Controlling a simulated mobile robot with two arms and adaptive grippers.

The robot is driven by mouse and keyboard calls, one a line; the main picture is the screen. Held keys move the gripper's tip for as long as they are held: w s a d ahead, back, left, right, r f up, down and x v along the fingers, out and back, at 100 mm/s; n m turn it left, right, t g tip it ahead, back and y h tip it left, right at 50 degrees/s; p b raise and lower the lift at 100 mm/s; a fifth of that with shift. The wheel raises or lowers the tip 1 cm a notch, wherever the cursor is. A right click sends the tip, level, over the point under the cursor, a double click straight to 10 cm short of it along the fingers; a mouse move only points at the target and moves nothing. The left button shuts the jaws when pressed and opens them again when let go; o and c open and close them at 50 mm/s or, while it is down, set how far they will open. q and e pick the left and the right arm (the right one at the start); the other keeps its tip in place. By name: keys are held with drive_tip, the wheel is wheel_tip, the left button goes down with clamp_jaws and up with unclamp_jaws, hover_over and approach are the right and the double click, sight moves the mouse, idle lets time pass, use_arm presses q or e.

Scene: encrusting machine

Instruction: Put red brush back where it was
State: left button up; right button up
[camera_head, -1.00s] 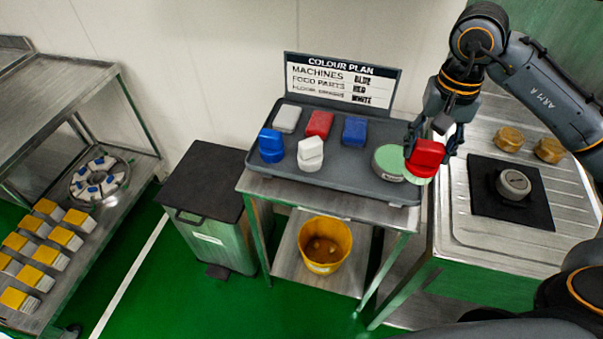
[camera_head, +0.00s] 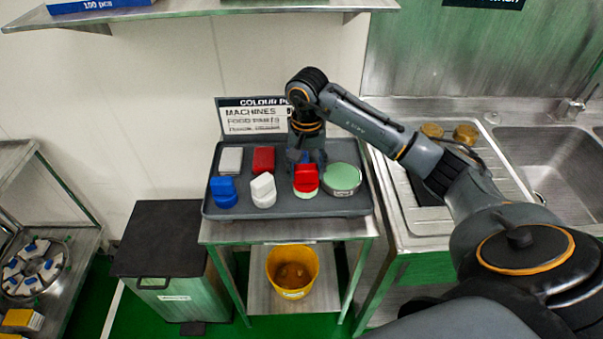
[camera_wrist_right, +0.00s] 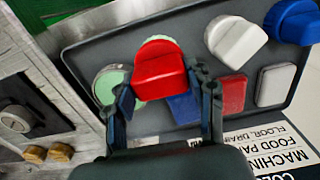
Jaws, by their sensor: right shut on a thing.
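The red brush (camera_head: 306,178) is in my right gripper (camera_head: 305,163), over the front right of the grey tray (camera_head: 236,158). It stands between the white brush (camera_head: 263,190) and the round pale green-topped tin (camera_head: 342,177). A pale edge shows under the brush; I cannot tell whether it touches the tray. In the right wrist view the red brush (camera_wrist_right: 160,72) is between the two fingers (camera_wrist_right: 165,105). A blue brush (camera_head: 223,191) stands at the tray's left. Behind are a white pad (camera_head: 230,160), a red pad (camera_head: 264,159) and a mostly hidden blue pad (camera_wrist_right: 184,106). My left gripper is out of view.
The colour plan sign (camera_head: 250,117) stands behind the tray, partly hidden by my right arm. A yellow bucket (camera_head: 293,271) is on the shelf below. A black-lidded bin (camera_head: 160,240) stands left, and a sink counter (camera_head: 415,225) right. A wall shelf (camera_head: 190,11) runs above.

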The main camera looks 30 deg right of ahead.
sight(302, 180)
drive_tip(key=shift+w+a+f, duration=0.1)
drive_tip(key=shift+w+f, duration=0.4)
drive_tip(key=shift+f, duration=0.1)
wheel_tip(302, 180, down, 3)
drive_tip(key=shift+w+a+r+p, duration=0.1)
drive_tip(key=shift+w+p, duration=0.05)
drive_tip(key=shift+p, duration=1)
drive_tip(key=shift+f, duration=0.3)
drive_tip(key=shift+f, duration=0.1)
drive_tip(key=shift+f+b, duration=0.15)
drive_tip(key=shift+b, duration=0.15)
drive_tip(key=o, duration=1.1)
